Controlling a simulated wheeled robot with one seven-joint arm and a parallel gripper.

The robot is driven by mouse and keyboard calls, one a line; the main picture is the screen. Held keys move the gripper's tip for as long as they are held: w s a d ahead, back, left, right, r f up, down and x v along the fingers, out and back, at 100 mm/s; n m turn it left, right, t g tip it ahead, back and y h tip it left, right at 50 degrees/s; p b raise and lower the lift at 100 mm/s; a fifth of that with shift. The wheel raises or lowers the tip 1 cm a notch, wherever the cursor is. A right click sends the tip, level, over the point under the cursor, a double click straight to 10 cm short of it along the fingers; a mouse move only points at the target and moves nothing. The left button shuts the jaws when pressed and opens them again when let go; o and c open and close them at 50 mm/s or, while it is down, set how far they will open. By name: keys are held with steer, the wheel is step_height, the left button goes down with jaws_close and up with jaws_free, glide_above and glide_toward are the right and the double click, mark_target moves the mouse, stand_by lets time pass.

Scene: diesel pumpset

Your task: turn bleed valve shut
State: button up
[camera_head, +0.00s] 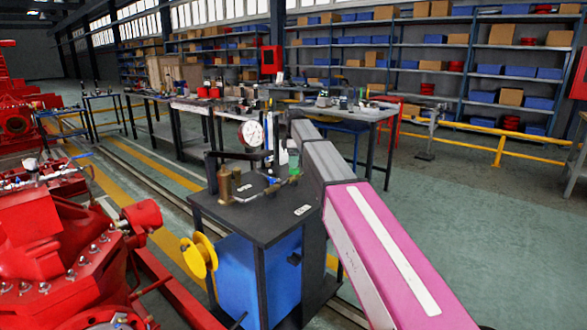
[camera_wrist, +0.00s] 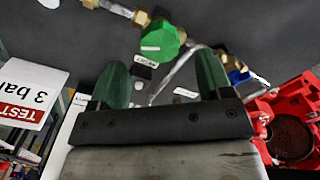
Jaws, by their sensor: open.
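In the wrist view, a round green knob (camera_wrist: 163,40) sits on brass and grey piping above a dark surface. A small label (camera_wrist: 145,60) lies beside it, too blurred to read surely. A valve with a blue handle (camera_wrist: 238,76) is on the pipe to the right. I cannot tell surely which is the bleed valve. My gripper (camera_wrist: 161,78) is open and empty, with its two green fingers apart. The green knob appears just beyond the fingertips, between them in the picture, and not gripped. In the head view my arm hides much of the gripper.
The dark test bench (camera_head: 240,222) carries a pressure gauge (camera_head: 251,134) and brass fittings, with a blue tank (camera_head: 260,278) below. A red engine (camera_head: 60,250) stands left. A white sign (camera_wrist: 35,92) is left in the wrist view. Open floor lies right.

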mark_target(294, 171)
steer(key=shift+f, duration=1.9)
steer(key=shift+c, duration=0.3)
steer(key=c, duration=0.9)
steer(key=shift+o, duration=0.2)
